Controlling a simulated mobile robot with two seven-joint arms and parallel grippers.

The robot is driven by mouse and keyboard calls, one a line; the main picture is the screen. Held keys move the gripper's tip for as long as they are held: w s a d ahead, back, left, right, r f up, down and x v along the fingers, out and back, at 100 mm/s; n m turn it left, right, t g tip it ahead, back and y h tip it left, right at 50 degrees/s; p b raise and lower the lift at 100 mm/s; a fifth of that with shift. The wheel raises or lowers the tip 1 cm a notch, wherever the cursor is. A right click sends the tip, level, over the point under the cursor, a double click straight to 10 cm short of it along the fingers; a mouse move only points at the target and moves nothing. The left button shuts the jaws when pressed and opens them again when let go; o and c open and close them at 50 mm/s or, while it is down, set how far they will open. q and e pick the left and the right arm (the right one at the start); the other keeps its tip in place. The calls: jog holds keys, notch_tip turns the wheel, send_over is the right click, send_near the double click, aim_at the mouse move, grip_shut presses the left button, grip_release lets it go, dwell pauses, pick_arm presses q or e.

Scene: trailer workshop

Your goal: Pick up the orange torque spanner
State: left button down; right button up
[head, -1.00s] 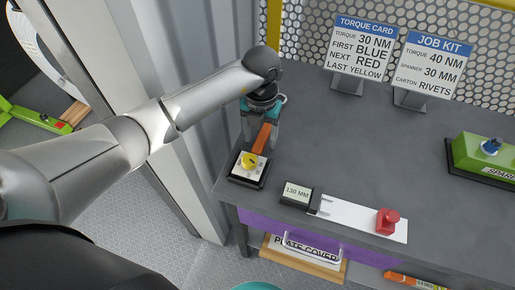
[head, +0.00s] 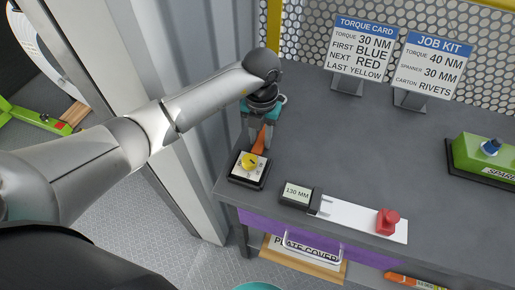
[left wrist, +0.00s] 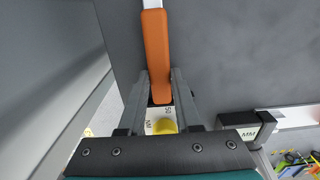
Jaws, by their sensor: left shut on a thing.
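The orange torque spanner (head: 261,139) is at the left end of the grey bench, partly hidden by my left gripper. In the left wrist view its orange handle (left wrist: 156,50) runs up from between the fingers, with a pale shaft at the top edge. My left gripper (head: 259,146) points down and is shut on the handle; its fingers also show in the left wrist view (left wrist: 160,88). I cannot tell whether the spanner touches the bench. My right gripper is not in view.
A small box with a yellow knob (head: 249,162) stands just in front of the gripper. A 130 MM gauge (head: 297,194) with a red knob (head: 387,221) lies to its right. Two cards (head: 362,47) stand behind, and a green case (head: 484,155) is at right. The bench middle is clear.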

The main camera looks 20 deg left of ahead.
pick_arm(q)
jog(key=shift+w+r, duration=0.1)
dwell(0.3)
notch_tip(320, 180, up, 20)
jog(key=p, duration=0.2)
dwell(0.3)
jog(key=c, duration=1.1)
grip_release()
grip_shut()
